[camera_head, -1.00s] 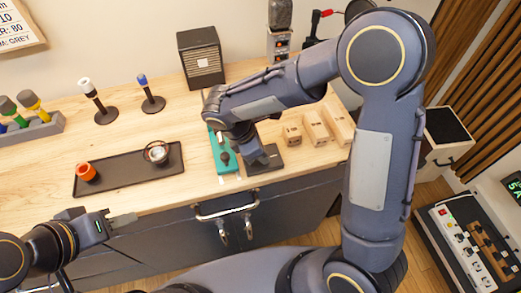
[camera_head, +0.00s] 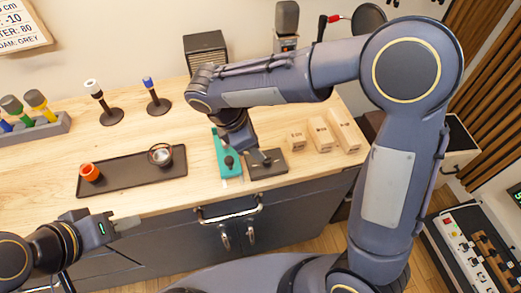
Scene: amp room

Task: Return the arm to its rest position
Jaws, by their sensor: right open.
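My right arm (camera_head: 395,190) reaches in from the right and bends over the counter. Its gripper (camera_head: 262,158) is open and points down just above a dark square pad (camera_head: 270,170), with nothing seen in it. The arm's wrist hides part of the teal block (camera_head: 222,145) beside the pad. My left gripper (camera_head: 128,224) is at the lower left, in front of the counter's front edge and apart from the objects. Whether its fingers are open or shut is not clear.
A dark tray (camera_head: 130,181) holds an orange cup (camera_head: 90,172) and a round metal-rimmed item (camera_head: 160,154). Wooden blocks (camera_head: 320,133) stand right of the pad. Two dark stands (camera_head: 157,104) and a black box (camera_head: 205,50) are behind. Bare counter lies between.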

